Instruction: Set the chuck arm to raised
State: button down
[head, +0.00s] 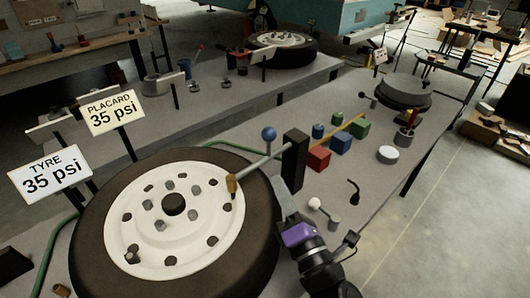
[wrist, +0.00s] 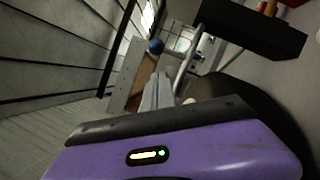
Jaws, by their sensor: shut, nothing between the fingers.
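The chuck arm (head: 262,159) is a pale grey bar running from a black post (head: 295,160) out over the wheel. It slopes down to a brass chuck (head: 231,186) at the white rim, which seems to sit at the valve. A blue ball knob (head: 268,133) stands up from the arm near the post. The knob (wrist: 155,46) and post (wrist: 255,32) also show in the wrist view. My gripper (wrist: 158,88) is shut and empty, apart from the knob. In the head view its purple body (head: 298,235) is at the tyre's right edge, below the post.
The large tyre (head: 92,235) fills the bench's front. Red (head: 318,158), blue (head: 340,145) and green (head: 360,127) blocks stand right of the post. A white puck (head: 388,154) and a small black hooked part (head: 353,190) lie near the right edge. Signs reading 35 psi stand at left.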

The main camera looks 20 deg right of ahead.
jog(key=p+x, duration=0.3)
jog(key=x, duration=0.7)
jog(key=shift+a, duration=0.15)
